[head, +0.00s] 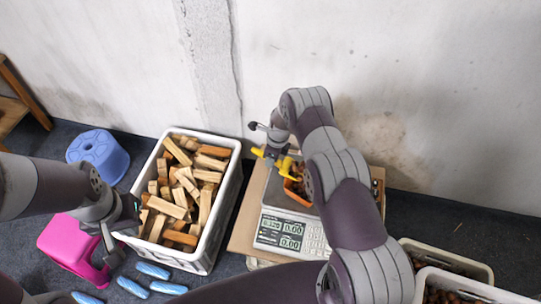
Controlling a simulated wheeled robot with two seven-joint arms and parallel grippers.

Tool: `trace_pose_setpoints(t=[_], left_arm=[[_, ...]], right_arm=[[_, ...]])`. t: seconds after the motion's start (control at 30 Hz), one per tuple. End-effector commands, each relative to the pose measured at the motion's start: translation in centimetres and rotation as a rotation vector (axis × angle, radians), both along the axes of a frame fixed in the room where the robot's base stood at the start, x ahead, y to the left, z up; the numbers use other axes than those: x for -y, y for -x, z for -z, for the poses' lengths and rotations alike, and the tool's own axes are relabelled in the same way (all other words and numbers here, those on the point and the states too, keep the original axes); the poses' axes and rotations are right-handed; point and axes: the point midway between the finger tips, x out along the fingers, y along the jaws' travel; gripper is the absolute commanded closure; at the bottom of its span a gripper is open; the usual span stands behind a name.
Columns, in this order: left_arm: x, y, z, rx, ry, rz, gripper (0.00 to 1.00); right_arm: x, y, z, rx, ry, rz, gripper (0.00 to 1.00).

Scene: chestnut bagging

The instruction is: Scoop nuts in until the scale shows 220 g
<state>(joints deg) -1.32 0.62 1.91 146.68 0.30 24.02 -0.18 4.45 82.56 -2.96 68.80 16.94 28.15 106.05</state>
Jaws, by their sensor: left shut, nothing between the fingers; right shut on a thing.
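The scale (290,234) stands on a cardboard-coloured surface right of centre. Its left display seems to read 0.320, though the digits are small; the other displays seem to read 0.00. An orange container (298,197) with brown nuts sits on the scale, partly hidden by my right arm. My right gripper (277,160) is above the back of the scale, shut on a yellow scoop (287,168). The scoop is close to the container; whether it holds nuts is unclear. My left gripper (117,258) is shut and empty, near the pink stool at the left.
A white crate (228,205) of wooden blocks stands left of the scale. A pink stool (66,243) and a blue stool (98,152) are further left. Blue-and-white slippers (152,270) lie on the floor. White bins of nuts (447,252) stand at lower right. A wall rises behind.

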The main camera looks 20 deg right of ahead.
Motion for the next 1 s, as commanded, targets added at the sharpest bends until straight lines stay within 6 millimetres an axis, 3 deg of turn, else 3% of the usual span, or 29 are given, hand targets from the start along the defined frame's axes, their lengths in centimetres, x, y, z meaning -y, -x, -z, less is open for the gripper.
trace_pose_setpoints(t=[0.47, 1.0], left_arm=[[0.0, 0.0, -2.7, 0.0, 0.0, 0.0, 1.0], [0.0, 0.0, -2.8, 0.0, 0.0, 0.0, 1.0]], right_arm=[[1.0, 0.6, -2.0, 0.084, -0.114, 0.007, 1.0], [2.5, 1.6, -3.7, 0.208, -0.286, 0.008, 1.0]])
